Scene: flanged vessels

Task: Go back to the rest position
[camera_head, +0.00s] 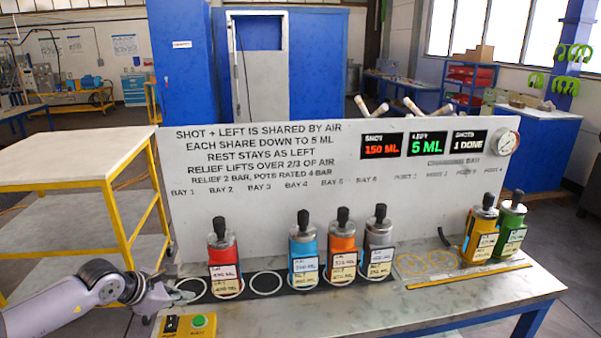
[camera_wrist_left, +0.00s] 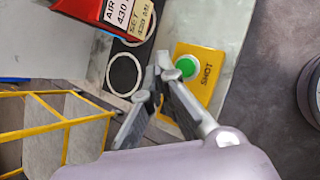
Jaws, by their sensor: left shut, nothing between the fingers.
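My left gripper (camera_head: 184,294) is shut and empty, at the left end of the bench, beside the empty bay 1 ring and just behind the yellow button box (camera_head: 187,325). In the left wrist view its fingers (camera_wrist_left: 158,72) meet near the green button (camera_wrist_left: 187,67) on the yellow box; I cannot tell whether they touch it. The red vessel (camera_head: 222,251) stands upright just right of the gripper; part of it shows in the wrist view (camera_wrist_left: 60,45). My right gripper is not in view.
Blue (camera_head: 304,252), orange (camera_head: 342,249) and grey (camera_head: 379,246) vessels stand in bays 4 to 6. Yellow (camera_head: 480,232) and green (camera_head: 510,229) vessels stand at the right. A white panel (camera_head: 300,215) rises behind. A yellow-framed table (camera_head: 80,160) is at the left.

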